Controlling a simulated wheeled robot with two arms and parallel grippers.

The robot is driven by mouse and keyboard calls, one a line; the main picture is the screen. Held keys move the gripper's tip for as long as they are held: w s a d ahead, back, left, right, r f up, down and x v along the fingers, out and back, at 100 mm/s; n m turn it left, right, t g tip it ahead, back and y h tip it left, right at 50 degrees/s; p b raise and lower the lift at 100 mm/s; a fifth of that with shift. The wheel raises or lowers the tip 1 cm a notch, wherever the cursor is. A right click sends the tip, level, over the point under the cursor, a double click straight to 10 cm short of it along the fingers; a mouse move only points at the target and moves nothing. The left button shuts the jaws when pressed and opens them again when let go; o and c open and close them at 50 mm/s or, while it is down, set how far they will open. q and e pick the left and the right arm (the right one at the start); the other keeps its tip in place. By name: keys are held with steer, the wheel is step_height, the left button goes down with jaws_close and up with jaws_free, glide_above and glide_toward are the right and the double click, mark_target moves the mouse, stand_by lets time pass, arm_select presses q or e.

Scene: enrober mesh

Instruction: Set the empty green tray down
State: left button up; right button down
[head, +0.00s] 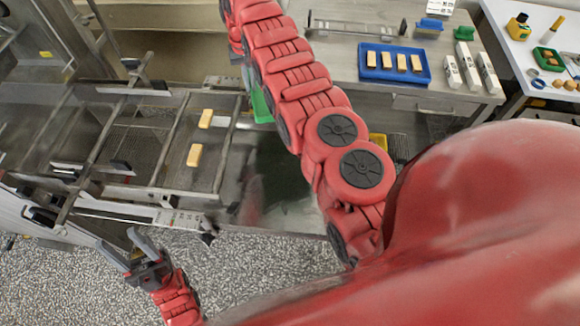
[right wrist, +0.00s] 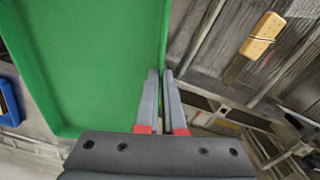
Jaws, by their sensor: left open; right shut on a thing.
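The green tray (right wrist: 90,60) fills the left of the right wrist view, and its visible floor is empty. My right gripper (right wrist: 160,74) is shut on the tray's rim. In the head view only a strip of the green tray (head: 262,106) shows beside my right arm, which hides the rest and the right gripper. I cannot tell whether the tray touches anything below it. My left gripper (head: 118,242) is open and empty, over the speckled floor in front of the machine.
Two tan bars (head: 195,155) lie on the machine's mesh (head: 140,135); one bar (right wrist: 263,32) shows in the wrist view. A blue tray (head: 366,72) of several bars stands on the steel table (head: 345,35), with white blocks to its right. A white table (head: 515,50) stands far right.

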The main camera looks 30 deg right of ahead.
steer(key=shift+f, duration=0.25)
steer(key=shift+s+f, duration=0.15)
steer(key=shift+f, duration=0.05)
steer(key=shift+d, duration=0.15)
steer(key=shift+d+f, duration=0.1)
steer(key=shift+m+p, duration=0.3)
steer(key=shift+d+f, duration=0.3)
steer(key=shift+f, duration=0.25)
steer(key=shift+f+m+p, duration=0.25)
steer(key=shift+m+p, duration=0.05)
steer(key=shift+p, duration=0.05)
steer(key=shift+a+f, duration=0.1)
steer(key=shift+a, duration=0.1)
steer(key=shift+f, duration=0.15)
